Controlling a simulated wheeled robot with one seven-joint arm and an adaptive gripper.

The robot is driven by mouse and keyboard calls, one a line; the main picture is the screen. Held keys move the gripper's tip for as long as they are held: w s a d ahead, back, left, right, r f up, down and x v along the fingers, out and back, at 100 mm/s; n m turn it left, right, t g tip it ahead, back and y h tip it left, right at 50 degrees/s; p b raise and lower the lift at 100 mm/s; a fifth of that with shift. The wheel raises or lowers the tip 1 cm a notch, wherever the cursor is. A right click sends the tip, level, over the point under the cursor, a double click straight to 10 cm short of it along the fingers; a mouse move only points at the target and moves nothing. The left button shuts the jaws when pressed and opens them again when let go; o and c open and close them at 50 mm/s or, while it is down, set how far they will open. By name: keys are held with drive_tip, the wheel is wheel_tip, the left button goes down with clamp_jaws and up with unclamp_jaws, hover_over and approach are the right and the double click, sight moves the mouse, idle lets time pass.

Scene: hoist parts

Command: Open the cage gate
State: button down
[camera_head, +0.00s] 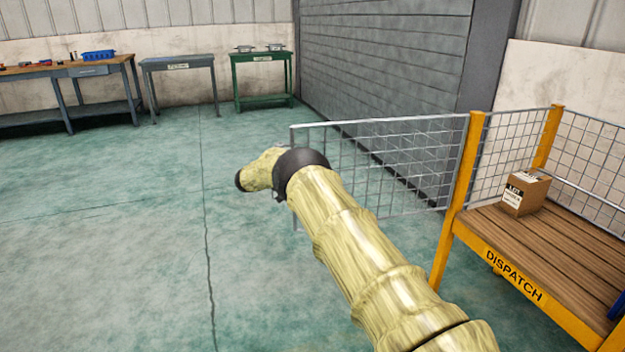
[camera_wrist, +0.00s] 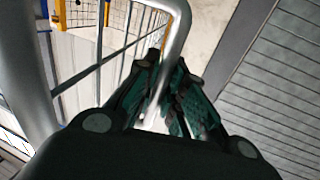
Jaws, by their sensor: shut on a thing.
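The cage gate (camera_head: 410,165) is a grey wire-mesh panel with a tubular frame. It hangs from the yellow corner post (camera_head: 459,200) of the dispatch cage and stands out to the left, swung away from the front of the cage. My arm covers its lower left part in the head view. In the wrist view my gripper (camera_wrist: 172,98) is shut on a bent grey handle (camera_wrist: 180,25) beside the gate's thick frame tube (camera_wrist: 24,70). In the head view my gripper is hidden by my own arm.
The cage's wooden deck (camera_head: 560,240) bears a cardboard box (camera_head: 525,194), and its front edge reads DISPATCH. A grey roller shutter (camera_head: 390,70) stands behind the gate. The floor to the left is clear.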

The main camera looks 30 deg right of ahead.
drive_tip(key=shift+a, duration=0.1)
drive_tip(key=c, duration=1.5)
unclamp_jaws()
drive_tip(key=shift+a, duration=0.1)
drive_tip(key=shift+v, duration=3.6)
drive_tip(key=shift+f, duration=0.1)
